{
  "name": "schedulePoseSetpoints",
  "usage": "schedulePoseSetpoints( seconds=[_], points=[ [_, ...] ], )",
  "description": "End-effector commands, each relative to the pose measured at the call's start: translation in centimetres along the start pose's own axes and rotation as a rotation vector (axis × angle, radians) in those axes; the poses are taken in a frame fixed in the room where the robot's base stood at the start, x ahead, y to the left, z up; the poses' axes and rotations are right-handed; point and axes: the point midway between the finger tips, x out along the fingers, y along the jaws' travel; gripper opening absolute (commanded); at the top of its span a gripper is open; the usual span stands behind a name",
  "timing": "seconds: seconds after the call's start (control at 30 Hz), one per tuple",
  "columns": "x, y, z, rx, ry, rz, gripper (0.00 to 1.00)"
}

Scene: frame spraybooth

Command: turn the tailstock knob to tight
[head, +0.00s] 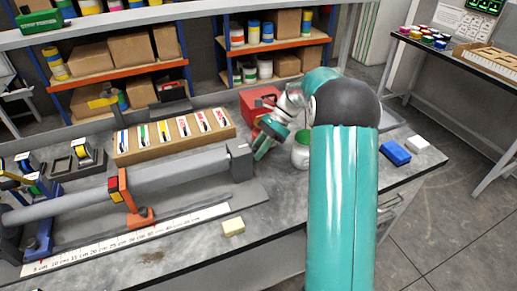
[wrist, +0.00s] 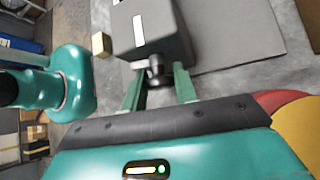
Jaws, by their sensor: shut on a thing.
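The tailstock is a dark grey block (head: 241,160) at the right end of the long grey bar, and it fills the upper middle of the wrist view (wrist: 150,30). Its knob is a small dark round piece (wrist: 157,72) on the block's end face. My gripper (wrist: 157,80) has one green finger on each side of the knob and is shut on it. In the head view my gripper (head: 262,147) is just right of the tailstock, and the knob is hidden there. I cannot read any tight mark on the knob.
A yellow block (head: 233,227) lies in front of the tailstock. A wooden rack of cards (head: 175,137) and a red box (head: 258,102) stand behind. A jar (head: 301,152) and a blue block (head: 395,153) are to the right. The front bench is mostly clear.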

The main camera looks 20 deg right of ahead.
Motion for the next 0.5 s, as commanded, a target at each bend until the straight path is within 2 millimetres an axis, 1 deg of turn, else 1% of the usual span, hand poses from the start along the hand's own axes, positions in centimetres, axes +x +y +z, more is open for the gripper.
schedulePoseSetpoints(
  seconds=[0.2,0.5],
  points=[
    [-0.02,-0.11,-0.05,0.123,0.001,0.123,0.06],
    [-0.06,-0.1,-0.02,0.228,0.0,0.227,0.06]
  ],
)
